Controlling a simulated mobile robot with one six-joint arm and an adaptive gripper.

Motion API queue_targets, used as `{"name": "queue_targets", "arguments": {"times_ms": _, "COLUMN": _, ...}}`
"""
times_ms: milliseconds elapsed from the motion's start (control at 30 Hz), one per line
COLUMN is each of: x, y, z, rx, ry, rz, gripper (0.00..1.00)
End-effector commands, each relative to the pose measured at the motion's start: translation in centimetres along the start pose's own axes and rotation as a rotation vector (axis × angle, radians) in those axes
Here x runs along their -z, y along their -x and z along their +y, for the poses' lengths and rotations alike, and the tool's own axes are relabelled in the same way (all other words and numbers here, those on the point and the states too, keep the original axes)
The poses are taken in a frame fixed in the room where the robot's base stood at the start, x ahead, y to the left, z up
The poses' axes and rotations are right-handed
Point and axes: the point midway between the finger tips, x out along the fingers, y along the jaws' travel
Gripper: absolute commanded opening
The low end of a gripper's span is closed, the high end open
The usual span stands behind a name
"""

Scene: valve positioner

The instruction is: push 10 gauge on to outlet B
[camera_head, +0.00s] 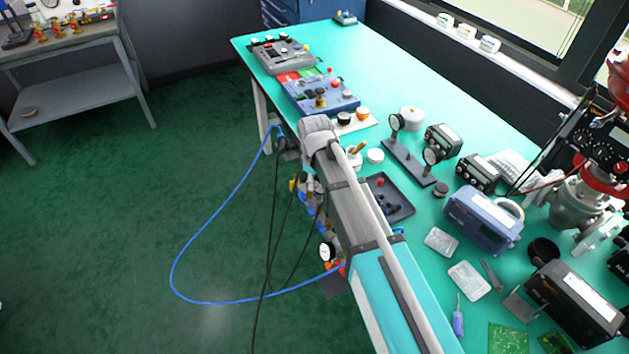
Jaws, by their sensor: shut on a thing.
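My arm reaches from the lower right up the picture and covers much of the near table edge. My gripper (289,149) is a dark shape at the arm's far end, partly hidden. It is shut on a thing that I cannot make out. Below it, a blue valve assembly (309,203) with yellow and brass-coloured parts is partly covered by my arm. A white-faced gauge (326,251) sits at its near end by a red part. Two more gauges (395,122) (432,156) stand upright on a dark stand. Dial numbers and outlet letters are too small to read.
A dark tray (389,204) with small parts lies right of my arm. A blue instrument (482,220) and black boxes (575,300) crowd the right. A blue hose (173,270) loops over the floor side. Blue and grey panels (318,95) lie at the far end.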

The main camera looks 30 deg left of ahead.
Motion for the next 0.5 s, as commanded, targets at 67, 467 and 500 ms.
{"name": "queue_targets", "arguments": {"times_ms": 67, "x": 0.00, "y": -0.14, "z": 0.00, "rx": 0.000, "ry": 0.000, "rz": 0.000, "gripper": 0.00}}
{"name": "queue_targets", "arguments": {"times_ms": 467, "x": 0.00, "y": -0.56, "z": 0.00, "rx": 0.000, "ry": 0.000, "rz": 0.000, "gripper": 0.00}}
{"name": "queue_targets", "arguments": {"times_ms": 500, "x": 0.00, "y": -0.60, "z": 0.00, "rx": 0.000, "ry": 0.000, "rz": 0.000, "gripper": 0.00}}
